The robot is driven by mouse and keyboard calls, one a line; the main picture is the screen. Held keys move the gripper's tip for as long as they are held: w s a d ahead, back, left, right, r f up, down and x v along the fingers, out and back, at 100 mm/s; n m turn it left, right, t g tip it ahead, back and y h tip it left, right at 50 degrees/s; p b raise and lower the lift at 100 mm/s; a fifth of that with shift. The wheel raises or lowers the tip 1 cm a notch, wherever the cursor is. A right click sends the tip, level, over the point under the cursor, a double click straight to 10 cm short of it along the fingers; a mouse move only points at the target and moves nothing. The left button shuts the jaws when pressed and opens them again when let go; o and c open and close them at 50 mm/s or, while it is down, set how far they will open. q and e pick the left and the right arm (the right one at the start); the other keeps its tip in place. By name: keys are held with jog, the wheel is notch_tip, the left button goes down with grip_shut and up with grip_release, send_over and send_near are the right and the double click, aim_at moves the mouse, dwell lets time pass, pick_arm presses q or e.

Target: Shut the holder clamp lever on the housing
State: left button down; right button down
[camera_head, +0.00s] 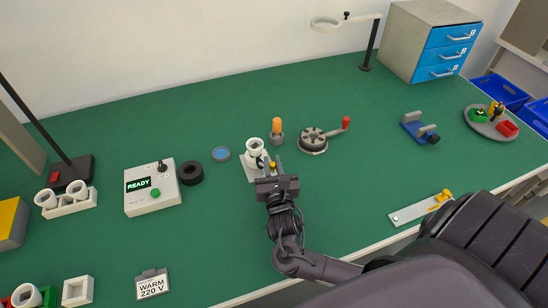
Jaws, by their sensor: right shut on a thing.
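The white housing (254,151) stands upright on a pale base plate (250,176) near the middle of the green table. A small yellow tip (273,164) at its right side looks like the clamp lever. My right gripper (272,170) reaches in from the front right and is shut on this lever, close beside the housing. The fingers and wrist hide much of the lever and the front of the base, so its exact angle cannot be told. My left gripper is not in view.
An orange-topped piece (277,126) and a round grey fixture with a red-knobbed crank (313,141) stand close behind and right. A black ring (190,173) and a tester reading READY (152,188) are to the left.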

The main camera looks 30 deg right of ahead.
jog(key=shift+a+m+g+h, duration=0.15)
jog(key=shift+m+g+h, duration=0.2)
jog(key=shift+h, duration=0.25)
jog(key=c, duration=1.4)
grip_release()
jog(key=v, duration=0.8)
